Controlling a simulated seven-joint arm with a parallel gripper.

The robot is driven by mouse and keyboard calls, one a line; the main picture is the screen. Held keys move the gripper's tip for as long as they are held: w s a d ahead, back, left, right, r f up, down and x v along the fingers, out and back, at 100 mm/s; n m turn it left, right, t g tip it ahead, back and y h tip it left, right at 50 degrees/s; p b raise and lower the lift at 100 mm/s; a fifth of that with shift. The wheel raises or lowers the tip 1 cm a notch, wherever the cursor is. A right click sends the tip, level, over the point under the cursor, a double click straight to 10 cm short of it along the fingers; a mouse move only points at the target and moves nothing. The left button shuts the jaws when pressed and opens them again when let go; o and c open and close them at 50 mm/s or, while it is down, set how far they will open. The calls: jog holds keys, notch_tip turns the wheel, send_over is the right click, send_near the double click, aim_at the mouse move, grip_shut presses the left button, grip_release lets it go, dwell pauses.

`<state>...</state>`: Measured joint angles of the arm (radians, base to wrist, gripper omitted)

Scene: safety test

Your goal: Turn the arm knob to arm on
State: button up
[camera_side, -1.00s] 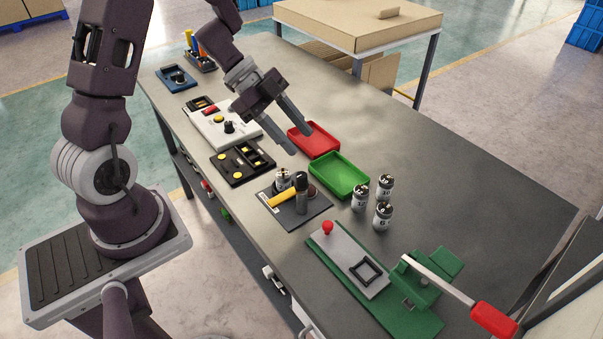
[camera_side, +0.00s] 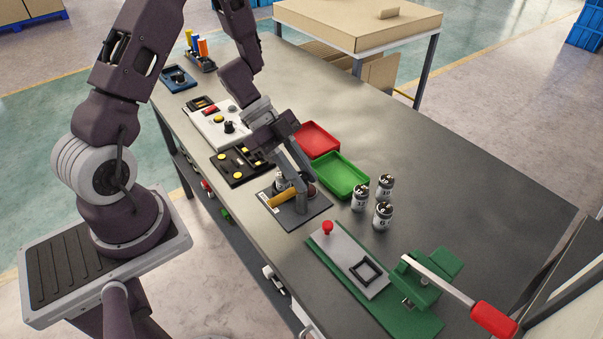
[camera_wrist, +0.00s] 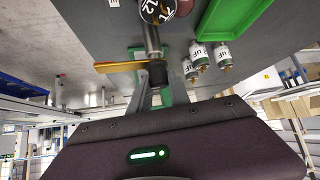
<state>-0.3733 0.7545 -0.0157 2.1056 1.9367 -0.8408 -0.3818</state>
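A white control box (camera_side: 208,130) carries a black knob (camera_side: 229,127), which I take as the arm knob; its pointer is too small to read. A blue box (camera_side: 174,79) farther back has another dark knob (camera_side: 178,77). My gripper (camera_side: 304,190) is low over a dark plate (camera_side: 310,221), away from both knobs. Its fingers look apart, one on each side of an upright dark post with a yellow bar (camera_side: 284,198). The post's black cap (camera_wrist: 156,72) lies near the fingertips in the wrist view; contact is unclear. No knob shows there.
A can (camera_side: 280,181) stands close to my fingers. A green tray (camera_side: 342,191) and a red tray (camera_side: 334,151) lie behind. Several cans (camera_side: 382,215) stand to the right. A green lever press (camera_side: 422,285) is at the front right. The table's right rear is clear.

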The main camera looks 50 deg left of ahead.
grip_shut()
jog(key=shift+m, duration=0.3)
jog(key=m+g, duration=0.2)
jog(key=shift+m+g, duration=0.4)
jog(key=m+g, duration=0.4)
jog(key=m, duration=0.1)
jog(key=shift+y, duration=0.4)
jog(key=m+g+y, duration=0.1)
jog(key=m, duration=0.1)
jog(key=m+g+y, duration=0.1)
jog(key=m, duration=0.1)
jog(key=shift+m+g, duration=0.3)
jog(key=shift+m, duration=0.1)
jog(key=shift+m+g+y, duration=0.8)
jog(key=shift+m+y, duration=0.9)
jog(key=shift+m, duration=0.6)
jog(key=o, duration=0.9)
grip_release()
